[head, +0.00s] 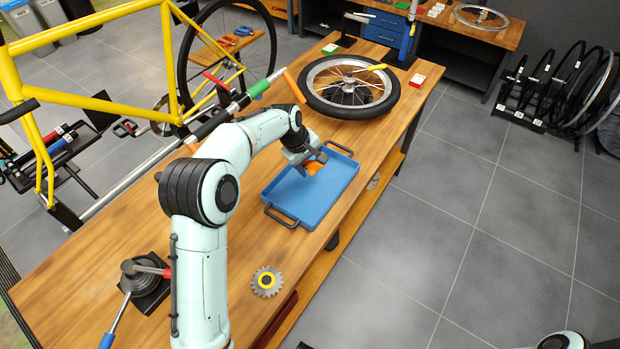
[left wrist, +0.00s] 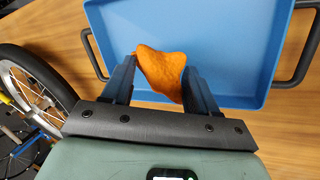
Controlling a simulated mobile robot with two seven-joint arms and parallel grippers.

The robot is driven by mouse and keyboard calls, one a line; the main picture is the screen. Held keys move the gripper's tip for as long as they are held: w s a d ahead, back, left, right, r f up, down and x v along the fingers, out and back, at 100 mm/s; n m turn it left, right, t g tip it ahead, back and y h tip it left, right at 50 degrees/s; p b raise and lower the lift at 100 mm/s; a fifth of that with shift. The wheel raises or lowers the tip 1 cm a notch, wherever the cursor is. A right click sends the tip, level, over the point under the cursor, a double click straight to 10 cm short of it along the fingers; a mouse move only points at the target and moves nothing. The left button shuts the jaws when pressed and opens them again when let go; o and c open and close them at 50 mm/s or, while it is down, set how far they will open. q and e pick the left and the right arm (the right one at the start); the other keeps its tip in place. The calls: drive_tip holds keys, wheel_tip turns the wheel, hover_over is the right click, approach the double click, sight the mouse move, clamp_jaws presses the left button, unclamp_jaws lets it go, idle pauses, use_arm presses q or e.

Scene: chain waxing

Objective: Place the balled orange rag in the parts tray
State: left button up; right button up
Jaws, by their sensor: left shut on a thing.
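The balled orange rag (left wrist: 160,72) is between the two fingers of my left gripper (left wrist: 160,85), which is shut on it. In the head view the rag (head: 313,168) shows as a small orange patch beside the left gripper (head: 310,163). The blue parts tray (head: 290,209) with dark handles lies on the wooden bench. The left gripper and rag are over the tray's far part; I cannot tell whether the rag touches the tray floor. In the left wrist view the tray (left wrist: 245,40) fills the upper middle behind the rag. My right gripper is not in view.
A wheel with a black tyre (head: 349,88) lies on the bench beyond the tray. A sprocket (head: 267,281) lies nearer, and a dark vise-like tool (head: 143,280) stands at the near left. A yellow bike frame (head: 85,28) is to the left.

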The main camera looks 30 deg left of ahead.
use_arm(q)
wheel_tip(320, 180, down, 6)
drive_tip(key=shift+f, duration=0.25)
drive_tip(key=shift+f+b, duration=0.2)
drive_tip(key=shift+b, duration=0.1)
drive_tip(key=o, duration=0.9)
drive_tip(key=shift+o, duration=0.2)
drive_tip(key=shift+r, duration=0.15)
drive_tip(key=v, duration=1.2)
